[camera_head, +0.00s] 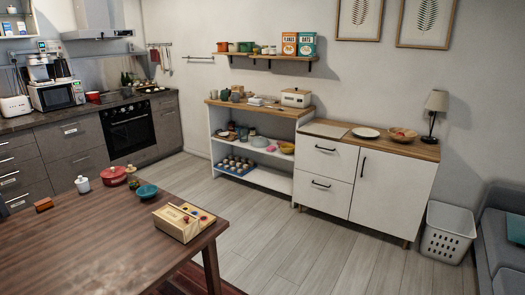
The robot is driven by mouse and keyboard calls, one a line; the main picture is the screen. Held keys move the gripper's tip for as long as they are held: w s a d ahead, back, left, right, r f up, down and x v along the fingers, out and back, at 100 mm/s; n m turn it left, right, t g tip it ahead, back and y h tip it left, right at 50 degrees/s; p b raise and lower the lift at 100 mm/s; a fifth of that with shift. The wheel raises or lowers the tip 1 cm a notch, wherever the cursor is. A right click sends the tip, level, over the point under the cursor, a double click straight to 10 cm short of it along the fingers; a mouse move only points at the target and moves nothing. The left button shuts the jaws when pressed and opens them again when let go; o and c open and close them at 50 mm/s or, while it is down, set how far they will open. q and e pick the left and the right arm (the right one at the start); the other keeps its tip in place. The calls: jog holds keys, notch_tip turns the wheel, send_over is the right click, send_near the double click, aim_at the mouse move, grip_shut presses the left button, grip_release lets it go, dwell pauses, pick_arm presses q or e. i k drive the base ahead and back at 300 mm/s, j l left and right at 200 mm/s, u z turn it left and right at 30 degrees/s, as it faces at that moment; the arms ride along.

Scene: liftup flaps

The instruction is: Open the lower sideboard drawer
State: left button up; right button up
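The white sideboard (395,192) with a wooden top stands against the back wall, right of the middle. Its left side has two drawers, one above the other. The lower sideboard drawer (322,199) looks shut, its front flush with the cabinet, with a dark bar handle (321,184) across it. The upper drawer (325,160) also looks shut and has a similar handle. To their right is a closed door with an upright handle. Neither of my grippers can be made out in this view.
A brown table (110,240) with a wooden box (184,221) and pots fills the front left. An open shelf unit (252,180) adjoins the sideboard's left side. A white basket (447,232) and grey sofa stand at right. The floor (330,255) before the drawers is clear.

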aim_at(328, 195)
jog(key=i+z, duration=0.2)
jog(key=i, duration=0.45)
jog(key=i+z, duration=0.2)
jog(key=i, duration=0.45)
jog(key=i+j+z, duration=0.2)
jog(key=i, duration=0.45)
